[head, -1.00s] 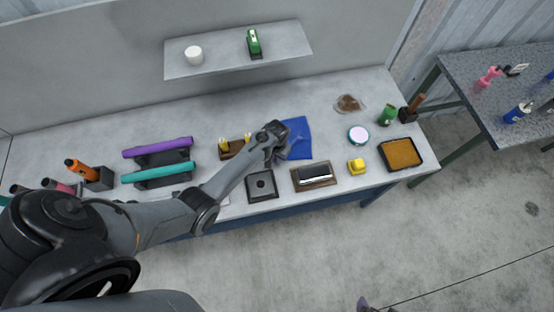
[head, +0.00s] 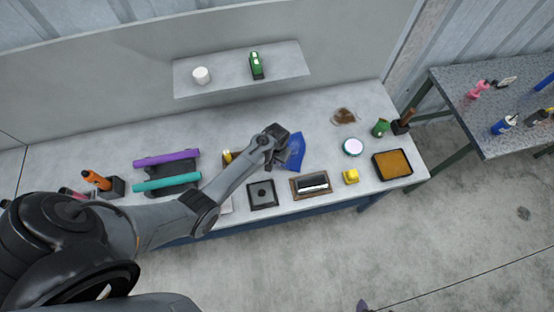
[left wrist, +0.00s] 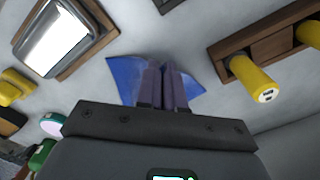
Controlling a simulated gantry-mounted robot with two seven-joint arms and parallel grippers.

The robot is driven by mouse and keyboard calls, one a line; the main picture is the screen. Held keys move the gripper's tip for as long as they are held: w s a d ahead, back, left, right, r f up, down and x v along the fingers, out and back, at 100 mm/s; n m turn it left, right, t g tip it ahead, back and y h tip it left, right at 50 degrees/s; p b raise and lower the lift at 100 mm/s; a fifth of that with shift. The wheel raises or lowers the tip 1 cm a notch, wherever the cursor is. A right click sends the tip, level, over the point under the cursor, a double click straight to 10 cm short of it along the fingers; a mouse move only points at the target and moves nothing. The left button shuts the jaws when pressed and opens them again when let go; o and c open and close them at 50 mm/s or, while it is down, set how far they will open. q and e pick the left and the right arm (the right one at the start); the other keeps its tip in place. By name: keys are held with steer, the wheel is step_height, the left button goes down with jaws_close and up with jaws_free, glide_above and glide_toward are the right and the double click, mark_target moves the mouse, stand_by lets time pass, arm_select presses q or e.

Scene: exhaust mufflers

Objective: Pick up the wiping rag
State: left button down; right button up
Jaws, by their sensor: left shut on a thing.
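The wiping rag is a blue cloth (head: 295,152), bunched and hanging from my left gripper (head: 280,139) above the workbench. In the left wrist view the two fingers of the gripper (left wrist: 165,82) are close together, with the blue cloth (left wrist: 126,76) spreading out on both sides of them. The left gripper is shut on the rag. Whether the rag's lower edge still touches the bench is hard to tell. My right gripper is not in view.
The bench (head: 330,143) also holds a dark square tray (head: 262,194), a framed block (head: 311,184), a yellow item (head: 351,176), a round tin (head: 353,147) and an orange-filled tray (head: 392,164). A wooden holder with yellow-handled items (left wrist: 265,45) is close beside the gripper. A shelf (head: 225,77) is behind.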

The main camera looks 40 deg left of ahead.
arm_select(q)
step_height(320, 180, up, 4)
steer(key=p, duration=0.3)
steer(key=shift+r, duration=0.15)
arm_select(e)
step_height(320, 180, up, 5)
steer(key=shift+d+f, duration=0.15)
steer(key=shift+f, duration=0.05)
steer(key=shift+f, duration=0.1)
arm_select(q)
step_height(320, 180, up, 18)
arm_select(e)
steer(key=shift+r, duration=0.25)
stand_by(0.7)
